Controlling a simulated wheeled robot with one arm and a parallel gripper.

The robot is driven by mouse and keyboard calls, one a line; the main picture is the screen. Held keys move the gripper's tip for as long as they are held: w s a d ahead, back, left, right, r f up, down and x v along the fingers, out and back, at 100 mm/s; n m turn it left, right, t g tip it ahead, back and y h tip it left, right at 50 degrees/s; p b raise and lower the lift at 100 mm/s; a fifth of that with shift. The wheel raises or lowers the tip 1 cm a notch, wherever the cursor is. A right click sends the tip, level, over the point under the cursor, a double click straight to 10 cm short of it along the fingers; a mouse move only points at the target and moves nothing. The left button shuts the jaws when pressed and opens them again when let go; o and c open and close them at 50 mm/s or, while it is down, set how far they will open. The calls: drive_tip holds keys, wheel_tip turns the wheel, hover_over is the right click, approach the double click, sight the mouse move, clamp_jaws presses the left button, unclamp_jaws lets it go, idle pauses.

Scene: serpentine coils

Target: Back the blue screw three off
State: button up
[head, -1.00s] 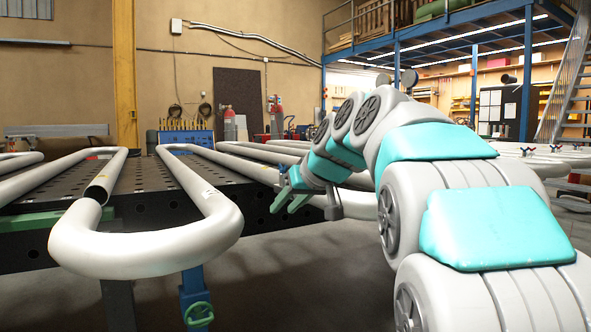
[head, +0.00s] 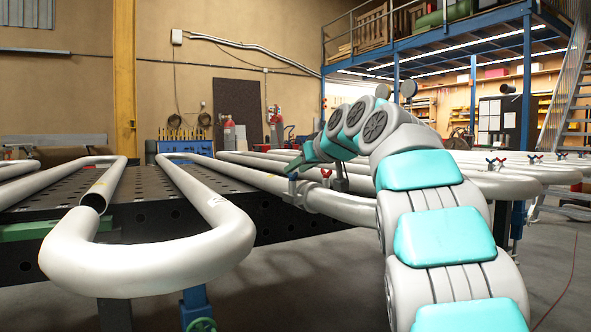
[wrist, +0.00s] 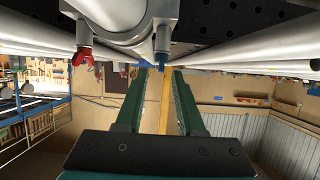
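In the wrist view a grey clamp (wrist: 125,22) sits around a white pipe. A blue-tipped screw (wrist: 162,59) sticks out of it, just beyond my fingertips and roughly in line with the gap between them. I cannot tell contact. A red-handled screw (wrist: 84,57) is on the same clamp, to the left of the fingers. My gripper (wrist: 158,74) has two dark green fingers, apart, with nothing visible between them. In the head view my gripper (head: 293,166) is above the clamp (head: 297,192); the blue screw cannot be made out there. No number shows on it.
White serpentine pipes (head: 150,255) lie across a black perforated table (head: 140,205) at the left. More pipes at the right carry several red and blue screws (head: 495,162). A green bar (head: 28,231) is at the table's left. Open floor (head: 300,290) lies in front.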

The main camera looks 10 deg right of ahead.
drive_tip(key=shift+x, duration=0.85)
drive_tip(key=shift+r, duration=0.1)
clamp_jaws()
